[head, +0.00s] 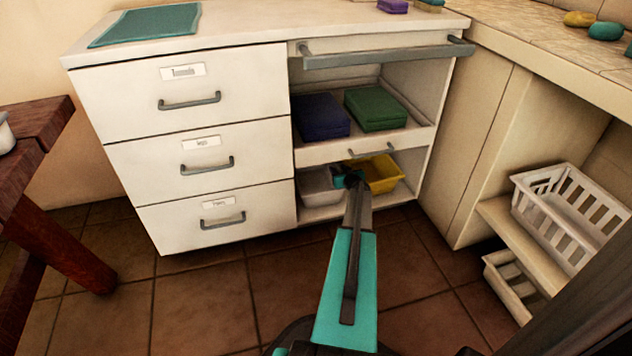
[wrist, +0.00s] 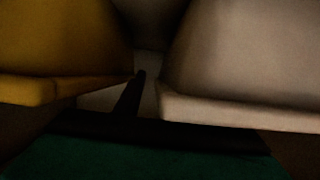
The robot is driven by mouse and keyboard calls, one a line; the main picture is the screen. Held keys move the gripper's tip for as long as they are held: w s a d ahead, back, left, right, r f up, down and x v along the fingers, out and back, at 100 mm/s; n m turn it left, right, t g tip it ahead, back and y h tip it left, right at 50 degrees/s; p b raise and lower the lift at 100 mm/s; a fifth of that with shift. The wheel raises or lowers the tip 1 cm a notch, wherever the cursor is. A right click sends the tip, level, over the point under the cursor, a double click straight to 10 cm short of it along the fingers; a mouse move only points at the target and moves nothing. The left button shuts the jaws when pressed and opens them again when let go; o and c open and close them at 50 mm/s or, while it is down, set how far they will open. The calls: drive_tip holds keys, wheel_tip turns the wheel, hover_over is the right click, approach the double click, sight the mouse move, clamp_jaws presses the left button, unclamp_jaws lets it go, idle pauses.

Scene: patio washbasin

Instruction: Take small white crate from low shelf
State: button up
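A small white open container (head: 318,187) stands on the low shelf inside the cabinet, left of a yellow one (head: 384,172). My gripper (head: 350,177) reaches in at their front, between the two. In the wrist view the yellow container (wrist: 60,50) is at left and the white one (wrist: 240,65) at right. One dark finger of my gripper (wrist: 137,88) points into the gap between them. The other finger is not made out, so the opening cannot be told. Two slatted white crates also show at right: a larger one (head: 573,228) on a shelf and a smaller one (head: 508,290) below.
A pull-out shelf with a blue box (head: 320,117) and a green box (head: 376,108) sits just above my gripper. A closed set of drawers (head: 200,150) adjoins at left. A wooden table (head: 50,230) stands far left. The tiled floor (head: 200,300) in front is clear.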

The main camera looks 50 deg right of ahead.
idle(0.4)
clamp_jaws()
drive_tip(key=shift+r, duration=0.2)
drive_tip(key=shift+r+p, duration=0.35)
drive_tip(key=shift+r, duration=0.25)
wheel_tip(320, 180, up, 2)
drive_tip(key=shift+r+p, duration=0.2)
drive_tip(key=shift+p, duration=0.35)
drive_tip(key=s+a+p, duration=0.1)
drive_tip(key=s+a, duration=0.9)
drive_tip(key=s, duration=0.4)
drive_tip(key=shift+s+a+f, duration=0.2)
drive_tip(key=shift+a, duration=0.2)
